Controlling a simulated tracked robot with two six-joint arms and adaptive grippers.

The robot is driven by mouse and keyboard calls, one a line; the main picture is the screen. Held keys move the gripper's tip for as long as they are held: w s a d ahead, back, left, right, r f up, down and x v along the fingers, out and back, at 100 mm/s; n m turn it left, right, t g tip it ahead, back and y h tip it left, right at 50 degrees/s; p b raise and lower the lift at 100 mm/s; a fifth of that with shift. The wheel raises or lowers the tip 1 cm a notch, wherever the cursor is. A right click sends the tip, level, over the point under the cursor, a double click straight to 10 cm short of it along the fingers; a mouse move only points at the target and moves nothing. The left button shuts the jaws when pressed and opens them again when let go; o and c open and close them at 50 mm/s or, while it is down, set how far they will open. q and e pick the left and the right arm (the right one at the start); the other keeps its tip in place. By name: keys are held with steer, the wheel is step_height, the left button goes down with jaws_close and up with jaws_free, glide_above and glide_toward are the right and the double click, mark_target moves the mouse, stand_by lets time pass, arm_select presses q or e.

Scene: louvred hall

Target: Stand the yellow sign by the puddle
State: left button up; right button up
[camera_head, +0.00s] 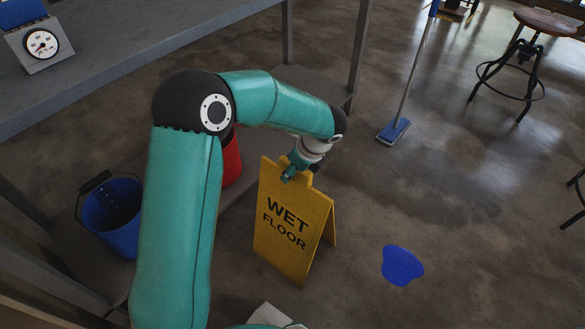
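The yellow sign (280,242), marked WET FLOOR, is upright with its two panels spread like a tent. I cannot tell whether its feet touch the floor. The blue puddle (402,265) lies flat on the floor to the right of the sign, with bare floor between them. My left gripper (291,172) is at the sign's top edge. One teal finger shows in front of the handle, and the gripper looks shut on it; the other finger is hidden behind. My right gripper is not in view.
A blue bucket (111,217) and a partly hidden red container (231,160) are to the left. A grey bench (130,50) with a dial scale (41,43) is at upper left. A blue mop (393,131) and a stool (548,22) stand farther back. Floor around the puddle is clear.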

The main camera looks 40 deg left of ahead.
arm_select(q)
steer(key=p+v, duration=0.4)
steer(key=v, duration=0.8)
steer(key=shift+r+p, duration=0.1)
steer(key=shift+p, duration=0.3)
steer(key=shift+a, duration=0.1)
